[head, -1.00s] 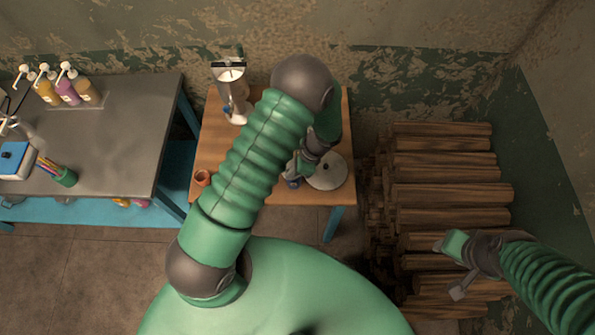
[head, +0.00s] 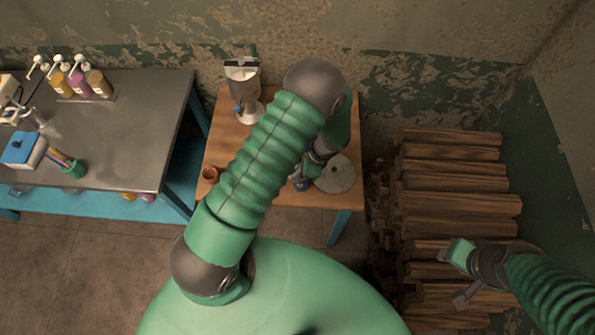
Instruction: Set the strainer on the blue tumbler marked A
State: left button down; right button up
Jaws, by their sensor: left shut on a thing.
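My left gripper (head: 308,174) is low over the front right of the wooden table, partly hidden by my own arm. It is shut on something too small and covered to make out. A small dark blue thing (head: 302,184) shows right beside its fingers; it may be the blue tumbler, but no letter is readable. I cannot pick out the strainer for certain. My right gripper (head: 461,276) is open and empty at the right, in front of the wood stack.
The wooden table (head: 222,135) also bears a dispenser (head: 243,85) at the back left and a small brown cup (head: 210,174) at the left. A metal bench (head: 140,130) with pump bottles (head: 77,82) stands left. Stacked wood (head: 450,190) stands right.

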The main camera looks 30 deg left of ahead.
pick_arm(q)
jog(key=shift+d+f, duration=0.1)
jog(key=shift+d, duration=0.45)
jog(key=c, duration=1.9)
grip_release()
jog(key=shift+w+d, duration=0.1)
jog(key=shift+w, duration=0.05)
jog(key=shift+c, duration=0.2)
jog(key=shift+o, duration=1.1)
jog(key=shift+d, duration=0.1)
jog(key=shift+o, duration=1.7)
jog(key=shift+a, duration=0.45)
jog(key=shift+o, duration=2.1)
jog(key=shift+d, duration=0.15)
pick_arm(e)
jog(key=shift+w+d+f, duration=0.15)
jog(key=shift+w+d, duration=0.05)
jog(key=shift+d, duration=0.2)
